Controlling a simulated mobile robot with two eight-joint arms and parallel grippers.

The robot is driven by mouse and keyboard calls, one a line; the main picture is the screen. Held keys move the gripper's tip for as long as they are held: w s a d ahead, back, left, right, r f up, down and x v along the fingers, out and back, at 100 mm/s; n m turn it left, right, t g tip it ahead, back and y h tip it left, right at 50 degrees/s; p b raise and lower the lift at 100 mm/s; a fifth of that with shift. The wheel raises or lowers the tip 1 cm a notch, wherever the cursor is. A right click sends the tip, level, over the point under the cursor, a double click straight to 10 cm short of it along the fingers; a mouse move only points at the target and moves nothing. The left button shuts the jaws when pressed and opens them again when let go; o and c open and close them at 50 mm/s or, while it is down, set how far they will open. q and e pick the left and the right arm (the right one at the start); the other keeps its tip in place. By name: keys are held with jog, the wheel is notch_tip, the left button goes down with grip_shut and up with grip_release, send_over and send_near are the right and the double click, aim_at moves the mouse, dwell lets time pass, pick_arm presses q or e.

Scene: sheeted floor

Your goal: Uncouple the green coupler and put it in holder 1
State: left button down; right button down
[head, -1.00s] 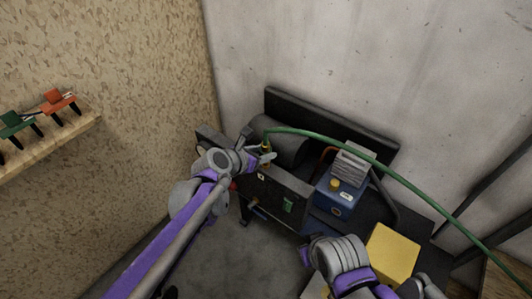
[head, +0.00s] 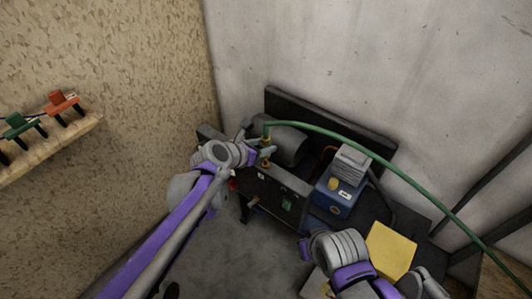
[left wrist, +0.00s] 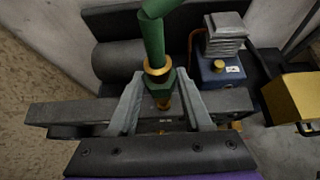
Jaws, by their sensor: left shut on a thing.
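The green coupler (left wrist: 161,88) has a brass collar above it and hangs at the end of a thick green hose (head: 345,138). My left gripper (head: 264,152) is shut on the coupler, with one finger on each side of it in the left wrist view. A brass fitting (head: 266,164) shows just below it, on the dark machine; I cannot tell whether coupler and fitting still touch. On the wall shelf at the left are a green holder (head: 18,124) and a red-orange holder (head: 62,102); no holder number is readable.
The dark machine (head: 290,182) stands against the concrete wall. A blue box (head: 333,197) with a grey stack on it and a yellow box (head: 390,250) are to its right. The wooden shelf (head: 55,147) juts from the left wall. Floor between is clear.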

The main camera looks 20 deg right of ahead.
aim_at(264, 136)
pick_arm(q)
jog(key=shift+r, duration=0.15)
jog(key=shift+r+p, duration=1.2)
jog(key=shift+r, duration=0.8)
